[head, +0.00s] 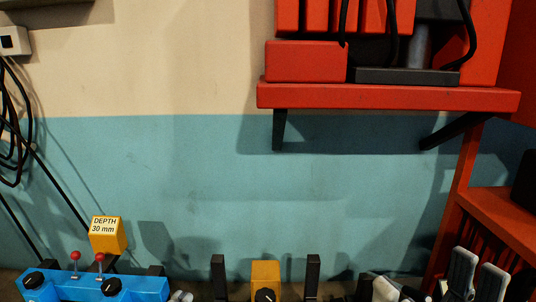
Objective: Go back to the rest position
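My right gripper (478,276) shows at the bottom right edge, with two pale grey fingers standing apart and dark links below them. I see nothing between the fingers. Another pale grey and dark part (385,290) shows left of it, cut off by the lower edge; I cannot tell what it belongs to. I cannot make out my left gripper. Small pale pieces (181,296) at the bottom edge are too small to identify.
A blue box (140,289) with black knobs and red-topped levers stands at the lower left, near a yellow "DEPTH 30 mm" block (107,235). A yellow block (265,273) stands between two black posts. A red wall shelf (385,97) holds red and dark equipment.

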